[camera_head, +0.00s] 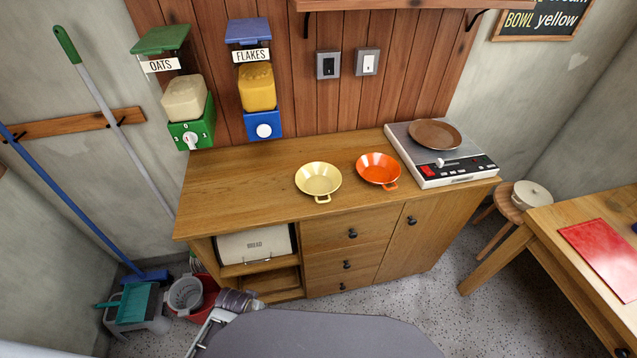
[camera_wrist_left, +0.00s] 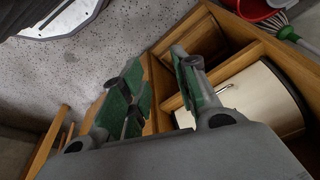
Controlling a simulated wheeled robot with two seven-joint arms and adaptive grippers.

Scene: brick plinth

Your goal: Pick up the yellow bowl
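The yellow bowl (camera_head: 318,179) stands upright on the wooden cabinet top (camera_head: 240,185), a little left of an orange bowl (camera_head: 378,169). It looks empty, and its small handle points to the cabinet's front edge. My left gripper (camera_wrist_left: 160,85) shows in the left wrist view, with its two green-padded fingers apart and nothing between them. It is low in front of the cabinet's open shelves, away from the bowl. In the head view only part of my left arm shows at the bottom, and the fingers cannot be made out. My right gripper is in neither view.
A hot plate with a brown pan (camera_head: 435,134) stands at the cabinet's right end. Oats (camera_head: 187,100) and flakes (camera_head: 257,88) dispensers hang above its left end. A bread box (camera_head: 252,245) sits in the open shelf. The cabinet top left of the yellow bowl is clear.

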